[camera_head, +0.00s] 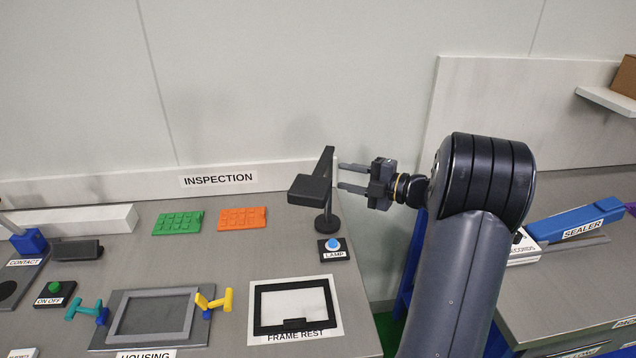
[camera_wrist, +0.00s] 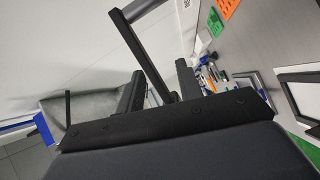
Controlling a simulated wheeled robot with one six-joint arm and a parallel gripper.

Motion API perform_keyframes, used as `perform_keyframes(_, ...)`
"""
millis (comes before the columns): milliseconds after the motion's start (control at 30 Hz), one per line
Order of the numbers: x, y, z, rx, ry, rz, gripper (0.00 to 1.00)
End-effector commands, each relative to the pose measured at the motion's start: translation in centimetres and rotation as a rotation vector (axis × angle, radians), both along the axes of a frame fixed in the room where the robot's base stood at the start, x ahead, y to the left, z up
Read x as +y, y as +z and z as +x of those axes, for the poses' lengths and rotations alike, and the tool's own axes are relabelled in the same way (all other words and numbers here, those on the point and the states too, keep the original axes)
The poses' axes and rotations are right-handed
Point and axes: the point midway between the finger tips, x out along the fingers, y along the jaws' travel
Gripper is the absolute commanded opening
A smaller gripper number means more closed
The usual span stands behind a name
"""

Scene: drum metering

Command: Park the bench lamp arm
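The black bench lamp stands at the back right of the inspection bench, on a round base (camera_head: 328,224). Its lamp arm (camera_head: 327,160) slopes to a boxy lamp head (camera_head: 307,191), which points left and toward the front. My gripper (camera_head: 341,177) is just right of the lamp, fingers pointing left at it with a clear gap between them. In the wrist view a black bar of the lamp (camera_wrist: 138,50) shows between the two fingertips (camera_wrist: 158,82). I cannot tell whether either finger touches it.
A blue LAMP button (camera_head: 332,244) sits in front of the base. The frame rest (camera_head: 337,308), green tray (camera_head: 179,224) and orange tray (camera_head: 242,218) lie nearby. A wall panel (camera_head: 250,170) stands behind. A gap separates this bench from the sealer bench (camera_head: 560,290).

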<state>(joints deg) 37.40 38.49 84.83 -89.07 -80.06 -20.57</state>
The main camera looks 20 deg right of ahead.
Motion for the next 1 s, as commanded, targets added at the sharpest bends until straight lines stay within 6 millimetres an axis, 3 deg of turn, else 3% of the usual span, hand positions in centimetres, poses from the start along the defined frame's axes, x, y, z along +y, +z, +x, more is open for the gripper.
perform_keyframes(200, -1.5, 1.1, -3.8, -0.173, 0.183, -0.063, 0.35)
perform_keyframes(367, -1.7, 1.6, -4.9, -0.218, 0.233, -0.077, 0.35)
perform_keyframes(533, -0.3, 1.8, -4.2, -0.222, 0.242, -0.077, 0.35)
perform_keyframes(1000, 6.5, 1.8, 0.2, -0.22, 0.239, -0.076, 0.35)
